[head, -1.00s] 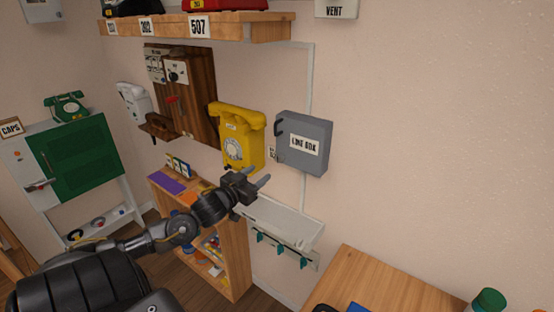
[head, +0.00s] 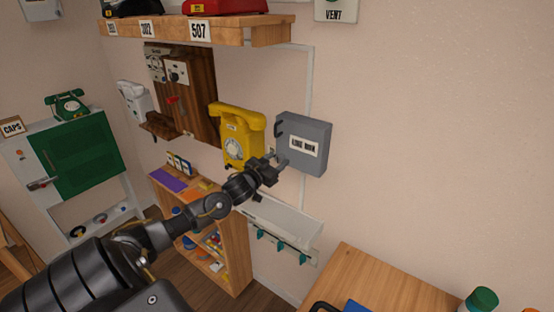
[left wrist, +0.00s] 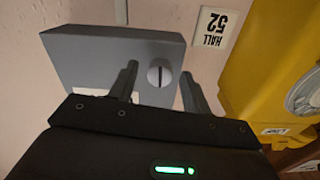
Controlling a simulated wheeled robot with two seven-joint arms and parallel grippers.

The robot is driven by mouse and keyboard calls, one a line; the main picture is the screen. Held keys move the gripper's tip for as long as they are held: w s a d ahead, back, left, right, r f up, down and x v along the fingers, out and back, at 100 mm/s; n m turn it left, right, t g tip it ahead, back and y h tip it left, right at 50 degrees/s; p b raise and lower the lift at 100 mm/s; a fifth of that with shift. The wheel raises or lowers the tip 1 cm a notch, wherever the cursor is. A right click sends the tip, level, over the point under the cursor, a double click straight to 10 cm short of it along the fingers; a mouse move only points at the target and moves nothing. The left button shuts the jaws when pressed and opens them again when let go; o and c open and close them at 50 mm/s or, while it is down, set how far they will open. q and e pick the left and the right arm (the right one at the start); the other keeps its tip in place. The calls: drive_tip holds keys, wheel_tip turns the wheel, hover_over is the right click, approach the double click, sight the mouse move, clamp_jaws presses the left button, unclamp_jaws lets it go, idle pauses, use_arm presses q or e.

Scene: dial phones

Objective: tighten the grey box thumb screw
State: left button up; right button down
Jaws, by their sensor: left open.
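The grey box (head: 317,145) is fixed to the wall right of the yellow phone and has a white label and a dark handle. In the left wrist view the grey box (left wrist: 95,55) shows a round, pale thumb screw (left wrist: 159,77) with a dark slot that runs upright in that picture. My left gripper (head: 277,158) is open at the box's lower left. In the left wrist view my left gripper (left wrist: 159,69) has one finger on each side of the screw, with gaps between. I cannot tell how far the fingertips are from the box face. My right gripper is out of view.
The yellow phone (head: 238,132) hangs close to the left of the box. A "HALL 52" tag (left wrist: 215,27) is on the wall between them. A white tray (head: 285,222) with teal hooks is below. A wooden shelf (head: 270,32) is above; the wall to the right is bare.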

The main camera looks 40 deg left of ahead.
use_arm(q)
drive_tip(key=shift+w, duration=0.25)
drive_tip(key=c, duration=1)
